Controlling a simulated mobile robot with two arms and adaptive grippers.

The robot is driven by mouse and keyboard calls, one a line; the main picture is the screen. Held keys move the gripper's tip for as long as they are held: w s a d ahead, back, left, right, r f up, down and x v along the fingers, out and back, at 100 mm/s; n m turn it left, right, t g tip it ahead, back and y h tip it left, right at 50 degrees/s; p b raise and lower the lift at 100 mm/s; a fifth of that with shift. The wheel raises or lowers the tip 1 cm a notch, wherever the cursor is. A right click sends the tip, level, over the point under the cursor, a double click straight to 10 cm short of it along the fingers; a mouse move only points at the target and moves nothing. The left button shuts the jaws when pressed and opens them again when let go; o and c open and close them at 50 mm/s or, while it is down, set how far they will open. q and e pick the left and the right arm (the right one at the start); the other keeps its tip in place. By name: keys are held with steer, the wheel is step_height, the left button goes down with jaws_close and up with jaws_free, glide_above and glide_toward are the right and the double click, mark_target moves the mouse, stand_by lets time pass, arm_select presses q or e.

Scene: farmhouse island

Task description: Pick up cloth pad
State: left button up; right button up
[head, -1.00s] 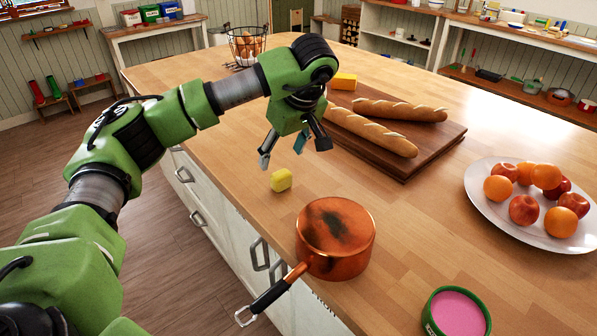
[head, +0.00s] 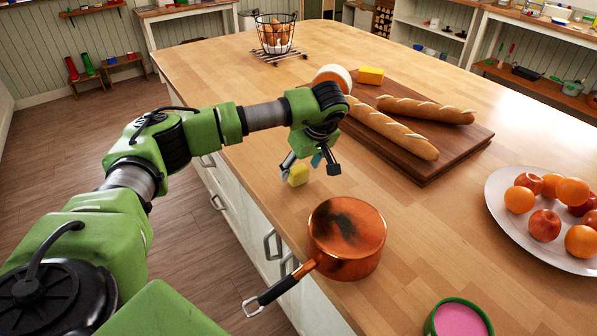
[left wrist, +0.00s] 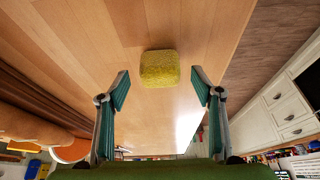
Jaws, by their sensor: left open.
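The cloth pad is a small yellow block-like pad (head: 298,176) lying on the wooden island top near its left edge, behind the copper pan. My left gripper (head: 310,168) is open and empty just above the pad, partly overlapping it in the head view. In the left wrist view the pad (left wrist: 160,68) shows whole, centred ahead of and between the two spread fingers, with a gap on each side. My right gripper is not in view.
A copper saucepan (head: 346,240) stands close in front of the pad, handle past the counter edge. A cutting board (head: 440,165) with two baguettes and a yellow block lies behind right.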

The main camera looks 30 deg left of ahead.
arm_select(q)
steer(key=shift+x, duration=1.15)
steer(key=shift+a+f, duration=0.2)
steer(key=shift+f, duration=0.1)
steer(key=shift+c, duration=1.1)
steer(key=c, duration=0.8)
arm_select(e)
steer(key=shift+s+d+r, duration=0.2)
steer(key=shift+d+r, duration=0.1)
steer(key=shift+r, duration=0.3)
arm_select(q)
steer(key=shift+r, duration=0.1)
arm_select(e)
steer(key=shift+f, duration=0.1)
